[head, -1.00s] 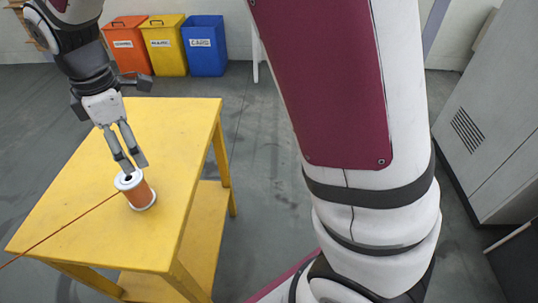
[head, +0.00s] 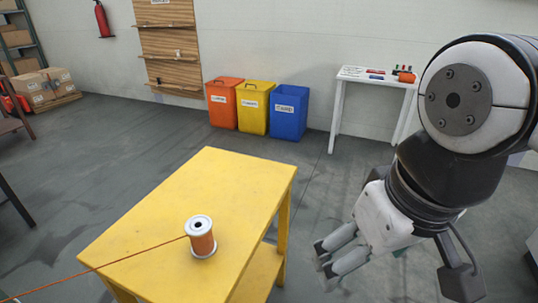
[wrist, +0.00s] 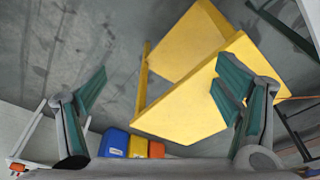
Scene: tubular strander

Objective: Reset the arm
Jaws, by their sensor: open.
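My gripper (head: 330,262) is at the right of the head view, beside the yellow table and apart from it. In the wrist view my gripper (wrist: 160,105) shows its two fingers spread wide with nothing between them. The arm is folded in close at the right of the head view. A spool of copper-orange wire (head: 201,239) with white flanges stands upright on the yellow table (head: 180,205). Its wire runs off to the lower left. The spool cannot be made out in the wrist view.
Orange (head: 223,103), yellow (head: 255,107) and blue (head: 289,112) bins stand along the back wall. A white side table (head: 375,78) with small items is to their right. Boxes (head: 45,88) sit at the far left. Grey floor is open between the yellow table and the bins.

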